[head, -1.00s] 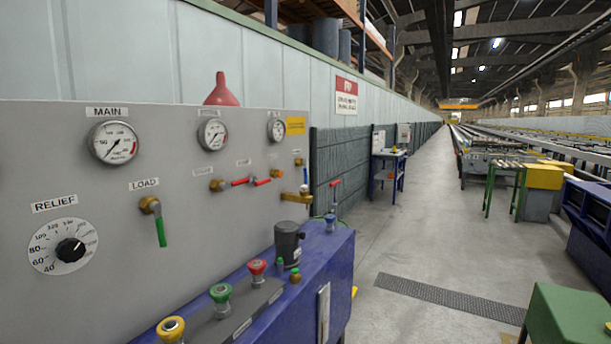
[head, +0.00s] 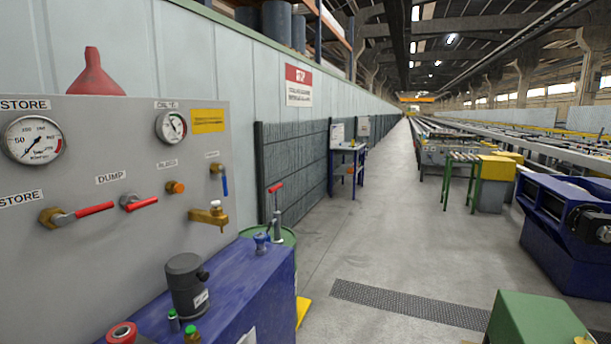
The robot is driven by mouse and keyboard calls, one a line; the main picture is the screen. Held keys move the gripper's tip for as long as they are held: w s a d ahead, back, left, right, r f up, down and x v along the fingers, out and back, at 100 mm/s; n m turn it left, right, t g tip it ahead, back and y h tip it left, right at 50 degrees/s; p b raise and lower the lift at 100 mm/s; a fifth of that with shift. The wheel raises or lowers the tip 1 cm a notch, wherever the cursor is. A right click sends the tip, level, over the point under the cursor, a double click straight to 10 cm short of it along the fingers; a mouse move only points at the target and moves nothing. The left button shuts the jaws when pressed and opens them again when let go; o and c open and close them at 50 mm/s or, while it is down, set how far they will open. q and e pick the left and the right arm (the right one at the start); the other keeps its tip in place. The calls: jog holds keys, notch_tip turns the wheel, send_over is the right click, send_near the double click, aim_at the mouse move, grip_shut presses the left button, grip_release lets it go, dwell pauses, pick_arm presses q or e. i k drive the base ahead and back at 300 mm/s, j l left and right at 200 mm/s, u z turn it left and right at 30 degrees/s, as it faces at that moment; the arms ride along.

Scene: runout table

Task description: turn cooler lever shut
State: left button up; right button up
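A grey control panel (head: 120,245) fills the left of the head view. Near its right edge is a small brass valve with a blue lever (head: 225,186) that hangs straight down. The label above it (head: 211,154) is too small to read, so I cannot confirm that this is the cooler lever. To its left are two red levers, one at the label STORE (head: 94,209) and one under the label DUMP (head: 143,203); both point right and slightly up. Neither of my grippers is in view.
A brass tap (head: 210,215) juts out below the blue lever. A blue cabinet (head: 245,292) with a dark motor (head: 187,284) stands in front of the panel. A green drum (head: 284,239) with a red-handled pump is beyond it.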

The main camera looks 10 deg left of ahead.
aim_at(221, 168)
jog(key=i+l+z, duration=0.15)
jog(key=i, duration=0.65)
jog(key=i+l+z, duration=0.1)
jog(key=i, duration=0.7)
jog(key=l, duration=0.1)
